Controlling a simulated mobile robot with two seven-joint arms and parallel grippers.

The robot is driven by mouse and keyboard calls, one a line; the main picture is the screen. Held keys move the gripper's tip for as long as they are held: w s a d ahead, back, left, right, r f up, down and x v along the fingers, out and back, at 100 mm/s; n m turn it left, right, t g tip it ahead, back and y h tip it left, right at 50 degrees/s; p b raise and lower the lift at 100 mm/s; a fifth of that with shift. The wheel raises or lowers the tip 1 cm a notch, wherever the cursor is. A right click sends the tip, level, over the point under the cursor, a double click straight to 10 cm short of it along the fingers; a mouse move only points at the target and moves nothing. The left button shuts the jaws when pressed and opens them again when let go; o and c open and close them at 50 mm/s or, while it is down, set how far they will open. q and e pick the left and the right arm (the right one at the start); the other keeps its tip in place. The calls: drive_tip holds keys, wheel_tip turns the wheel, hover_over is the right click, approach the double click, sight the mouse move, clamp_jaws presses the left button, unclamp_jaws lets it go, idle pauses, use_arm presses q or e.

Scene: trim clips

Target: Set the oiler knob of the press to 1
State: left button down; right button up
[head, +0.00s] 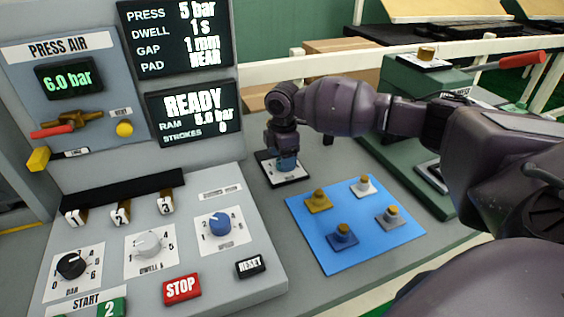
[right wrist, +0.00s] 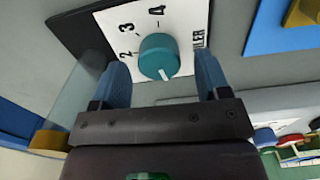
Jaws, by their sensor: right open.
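The oiler knob (right wrist: 158,57) is a round teal knob with a white pointer mark, on a white plate (right wrist: 182,18) with digits and a partly hidden label ending in "LER". The digits 2, 3 and 4 show. The pointer faces the bottom of the right wrist view, toward my palm; the digit there is hidden. My right gripper (right wrist: 161,68) is open, with one blue finger on each side of the knob and a gap visible on both sides. In the head view, my right gripper (head: 286,160) is over the plate (head: 291,178) and mostly hides the knob. My left gripper is not in view.
A blue mat (head: 360,232) with several small knobbed pieces lies to the right of the plate. The control panel (head: 185,262) with dials, switches and buttons is at the left. Displays (head: 195,115) stand behind it, reading READY. A green machine (head: 400,155) is at the right.

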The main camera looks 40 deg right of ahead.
drive_tip(key=shift+f, duration=0.95)
